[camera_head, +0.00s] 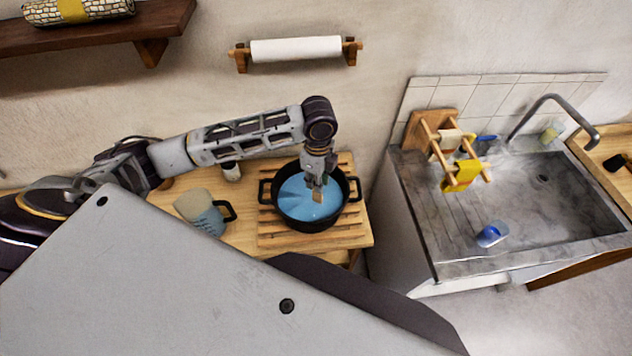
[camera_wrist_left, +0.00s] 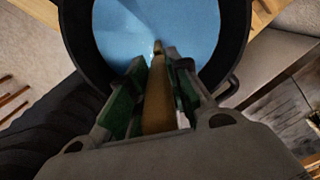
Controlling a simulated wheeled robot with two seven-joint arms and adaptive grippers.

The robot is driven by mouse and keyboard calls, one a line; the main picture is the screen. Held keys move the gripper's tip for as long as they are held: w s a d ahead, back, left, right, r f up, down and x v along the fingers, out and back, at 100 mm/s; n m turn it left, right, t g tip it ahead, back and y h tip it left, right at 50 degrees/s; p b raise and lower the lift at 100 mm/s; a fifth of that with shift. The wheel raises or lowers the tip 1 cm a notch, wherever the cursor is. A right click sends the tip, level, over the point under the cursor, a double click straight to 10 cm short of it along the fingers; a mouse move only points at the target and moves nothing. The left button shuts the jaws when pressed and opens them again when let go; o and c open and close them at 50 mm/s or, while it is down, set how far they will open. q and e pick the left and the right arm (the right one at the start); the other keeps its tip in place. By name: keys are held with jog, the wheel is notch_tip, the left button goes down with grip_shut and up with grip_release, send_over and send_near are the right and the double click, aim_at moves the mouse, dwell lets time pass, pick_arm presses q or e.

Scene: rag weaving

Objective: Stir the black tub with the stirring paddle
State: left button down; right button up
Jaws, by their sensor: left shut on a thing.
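The black tub (camera_head: 287,219) stands on a slatted wooden board and holds blue liquid (camera_head: 296,201). My left gripper (camera_head: 316,187) points down over the tub. It is shut on the stirring paddle (camera_head: 318,196), a light wooden piece whose lower part reaches the blue liquid. In the left wrist view the paddle (camera_wrist_left: 158,95) runs between the green-padded fingers (camera_wrist_left: 155,85) toward the liquid (camera_wrist_left: 190,25), inside the tub's black wall (camera_wrist_left: 237,40). How deep the paddle's end goes is hard to tell. My right gripper is not in view.
A beige and blue jug (camera_head: 203,212) stands left of the tub, and a small jar (camera_head: 231,171) stands behind. The slatted board (camera_head: 345,238) lies on a wooden table. A stone sink (camera_head: 560,205) with a wooden rack (camera_head: 425,130) is at right. A paper roll (camera_head: 296,49) hangs on the wall.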

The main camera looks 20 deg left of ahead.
pick_arm(q)
jog(key=shift+w, duration=0.95)
jog(key=shift+a, duration=0.15)
jog(key=shift+w+a, duration=0.35)
jog(key=shift+a, duration=0.25)
jog(key=shift+w+a, duration=0.35)
jog(key=shift+a, duration=0.25)
jog(key=a, duration=0.1)
jog(key=s+a, duration=0.1)
jog(key=shift+s+a, duration=0.3)
jog(key=shift+s, duration=0.15)
